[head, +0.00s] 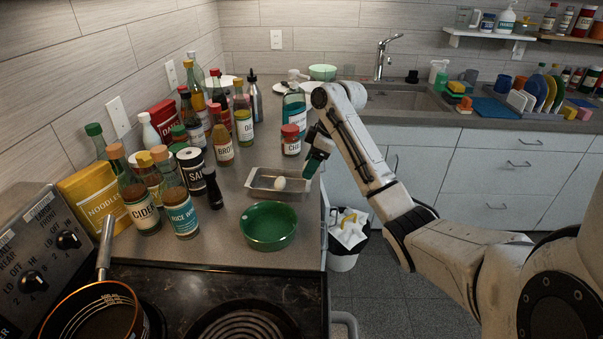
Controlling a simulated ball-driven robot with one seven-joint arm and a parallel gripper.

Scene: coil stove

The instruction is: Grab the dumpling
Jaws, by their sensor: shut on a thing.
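The dumpling (280,184) is a small pale, rounded lump lying in a shallow metal tray (258,187) on the counter. My gripper (308,174) points down at the tray's right end, with its dark green fingers over the rim. It looks shut on the tray's right edge, but the fingertips are small and the grip is partly hidden. The dumpling lies a little left of the fingers and shows a gap from them.
A green bowl (269,226) stands just in front of the tray. Several bottles and jars crowd the counter to the left, and a red-capped jar (290,140) stands behind the tray. A pan (96,313) is on the stove at the front left.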

